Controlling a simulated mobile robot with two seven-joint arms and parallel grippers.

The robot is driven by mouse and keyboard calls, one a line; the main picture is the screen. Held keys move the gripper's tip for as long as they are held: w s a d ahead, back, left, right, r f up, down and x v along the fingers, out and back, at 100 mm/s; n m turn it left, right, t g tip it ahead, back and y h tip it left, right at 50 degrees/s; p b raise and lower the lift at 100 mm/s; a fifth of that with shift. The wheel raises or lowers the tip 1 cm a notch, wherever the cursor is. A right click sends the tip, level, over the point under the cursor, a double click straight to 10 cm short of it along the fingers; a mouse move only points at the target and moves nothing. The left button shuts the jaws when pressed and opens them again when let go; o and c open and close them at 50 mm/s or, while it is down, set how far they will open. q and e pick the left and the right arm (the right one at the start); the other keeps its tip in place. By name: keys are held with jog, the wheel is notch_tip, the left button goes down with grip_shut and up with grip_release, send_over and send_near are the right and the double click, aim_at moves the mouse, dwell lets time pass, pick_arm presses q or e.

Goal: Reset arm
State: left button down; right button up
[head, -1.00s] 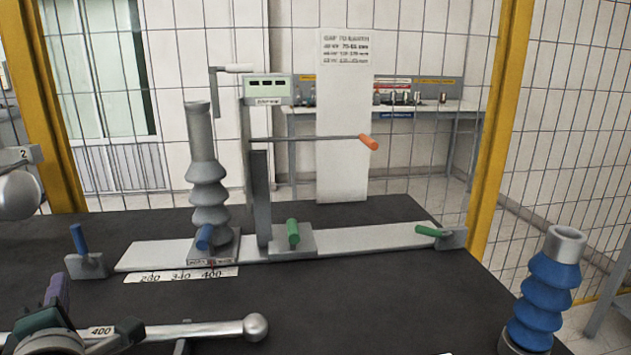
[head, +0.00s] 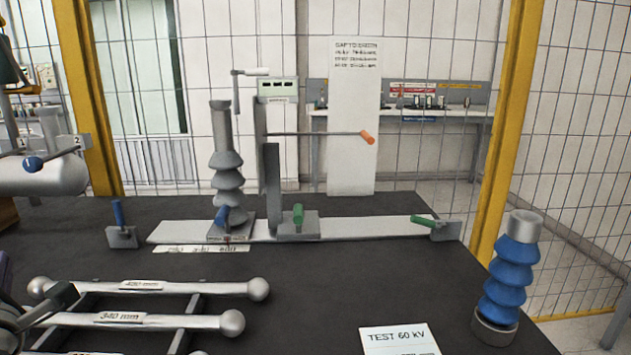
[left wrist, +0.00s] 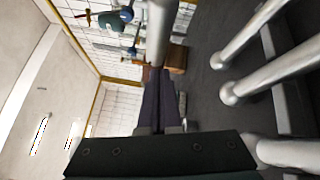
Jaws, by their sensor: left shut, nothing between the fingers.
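My left gripper shows in the left wrist view (left wrist: 159,80), its dark fingers together with nothing between them. In the head view only part of my left arm (head: 8,312) shows at the lower left edge, beside the rods; the fingertips there are cut off or hidden. My right gripper is in neither view. The grey ribbed bushing (head: 226,165) stands upright on the long pale rail (head: 360,226), near an upright post with a small display box (head: 278,90). A blue ribbed bushing (head: 508,270) stands at the right edge of the dark table.
Ball-ended metal rods (head: 190,287) lie on a rack at the front left, close to my left arm. A TEST 60 kV card (head: 398,341) lies at the front. A grey cylinder (head: 45,175) is at the far left. An orange-tipped lever (head: 367,137) sticks out rightward. The middle table is clear.

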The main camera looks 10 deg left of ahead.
pick_arm(q)
jog(key=s+d+f+n+g, duration=0.1)
jog(key=n, duration=0.2)
jog(key=s+d+f+n+g+h, duration=0.1)
jog(key=s+d+f+n, duration=0.1)
jog(key=n, duration=0.2)
jog(key=s+d+f+n+g, duration=0.1)
jog(key=s+f+n, duration=0.1)
jog(key=n, duration=0.2)
jog(key=shift+s+d+f+g, duration=0.1)
jog(key=shift+s+d+g, duration=0.05)
jog(key=shift+d+g, duration=0.2)
jog(key=s+d+r+n+g+h, duration=0.2)
jog(key=s+d+n+h, duration=0.3)
jog(key=s+d+n, duration=0.55)
jog(key=s+d+r+n+g+h, duration=0.2)
jog(key=s+d+n+h, duration=0.4)
jog(key=n, duration=0.8)
jog(key=d+f+n+h, duration=0.2)
jog(key=d+n, duration=0.1)
jog(key=d, duration=0.7)
notch_tip(320, 180, up, 45)
jog(key=p, duration=4.5)
jog(key=shift+w+d+r, duration=0.2)
jog(key=shift+w, duration=0.15)
